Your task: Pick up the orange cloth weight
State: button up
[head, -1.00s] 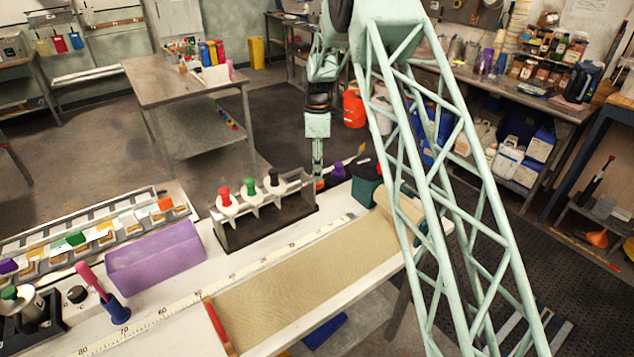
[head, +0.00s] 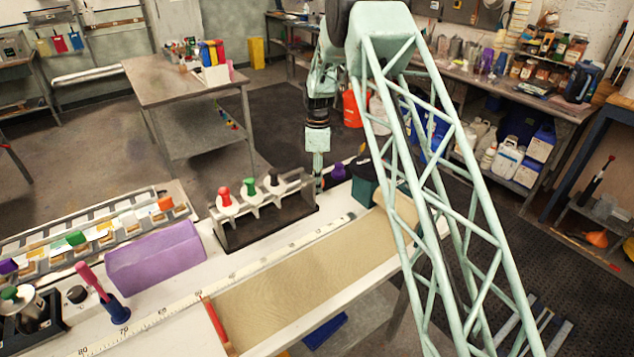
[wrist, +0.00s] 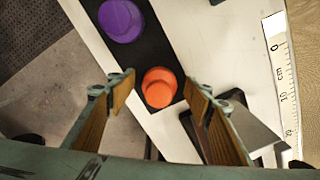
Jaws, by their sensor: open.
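The orange cloth weight (wrist: 160,87) is a round, knob-like piece on a dark strip in the wrist view. My gripper (wrist: 159,84) is open, with one finger on either side of the orange weight and visible gaps between. In the head view my gripper (head: 318,175) points straight down behind the right end of the grey rack, and the orange weight is hidden there.
A purple weight (wrist: 121,20) stands on the same strip; it also shows in the head view (head: 338,172). The grey rack (head: 262,215) with red, green and black knobs is close by. A dark green block (head: 365,185) stands to the right.

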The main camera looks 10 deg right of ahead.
jog(key=shift+c, duration=0.6)
jog(key=c, duration=1)
jog(key=shift+c, duration=0.2)
jog(key=shift+r, duration=0.2)
jog(key=shift+w+r, duration=0.1)
jog(key=shift+r, duration=1.55)
jog(key=s, duration=0.5)
jog(key=s+r, duration=0.1)
jog(key=s, duration=1)
jog(key=shift+r+b, duration=0.2)
jog(key=shift+b, duration=0.1)
